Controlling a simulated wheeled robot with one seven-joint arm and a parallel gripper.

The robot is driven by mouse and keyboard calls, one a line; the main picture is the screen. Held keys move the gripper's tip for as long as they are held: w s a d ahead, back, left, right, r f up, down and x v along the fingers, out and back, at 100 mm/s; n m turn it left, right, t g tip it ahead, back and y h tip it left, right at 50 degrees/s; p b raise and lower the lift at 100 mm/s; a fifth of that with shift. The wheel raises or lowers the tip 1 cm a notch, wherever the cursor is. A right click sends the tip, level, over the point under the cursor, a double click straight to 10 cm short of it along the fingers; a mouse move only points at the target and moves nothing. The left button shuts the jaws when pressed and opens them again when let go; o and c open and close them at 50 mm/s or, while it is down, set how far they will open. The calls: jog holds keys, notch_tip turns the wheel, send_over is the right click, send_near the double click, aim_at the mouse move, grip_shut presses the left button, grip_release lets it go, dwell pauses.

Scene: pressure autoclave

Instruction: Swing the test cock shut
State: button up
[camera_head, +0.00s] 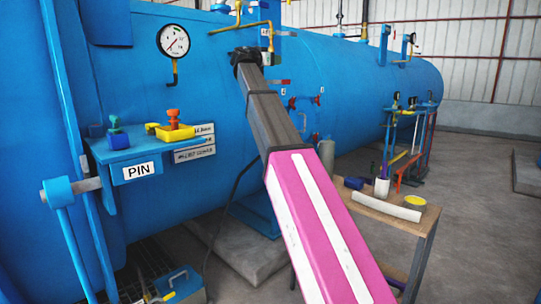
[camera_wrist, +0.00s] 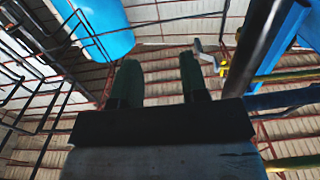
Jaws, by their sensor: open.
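In the wrist view, the two dark green fingers of my gripper (camera_wrist: 158,68) stand apart with nothing between them. A grey lever (camera_wrist: 205,54) on a small yellow fitting (camera_wrist: 238,68) shows just right of the right fingertip; it looks like the test cock, but I cannot be sure. I cannot tell whether it touches the finger. In the head view, my gripper (camera_head: 247,57) is at the blue vessel (camera_head: 345,65), below a yellow pipe (camera_head: 240,28). Its fingers are too small and dark to make out there, and the cock is not clear.
A pressure gauge (camera_head: 173,41) is on the vessel left of my gripper. Red-handled valves (camera_head: 292,103) sit to its right. A wooden table (camera_head: 375,205) stands right of my arm.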

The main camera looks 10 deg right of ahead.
jog(key=v, duration=1)
jog(key=s+d+f+n+g+y, duration=0.1)
jog(key=d+f+n+y, duration=0.2)
jog(key=f, duration=1.6)
jog(key=d+f+n+g+y, duration=0.2)
jog(key=d+f+n+y, duration=0.1)
jog(key=f, duration=1.7)
jog(key=shift+s+f, duration=0.3)
jog(key=shift+s, duration=0.05)
jog(key=shift+d, duration=0.15)
jog(key=s+f+n+g+y, duration=0.1)
jog(key=s+f+g+y, duration=0.1)
jog(key=s+f, duration=0.8)
jog(key=s+d+f+n+g+y, duration=0.1)
jog(key=s+f+n+g+y, duration=0.1)
jog(key=s+f, duration=0.8)
jog(key=s+f+n+g+y, duration=0.1)
jog(key=s+f+g+y, duration=0.2)
jog(key=s+f, duration=0.7)
notch_tip(320, 180, down, 9)
jog(key=shift+d+f+n+g+y, duration=0.1)
jog(key=shift+d+n+g+y, duration=0.2)
jog(key=shift+y, duration=0.5)
jog(key=shift+a, duration=0.1)
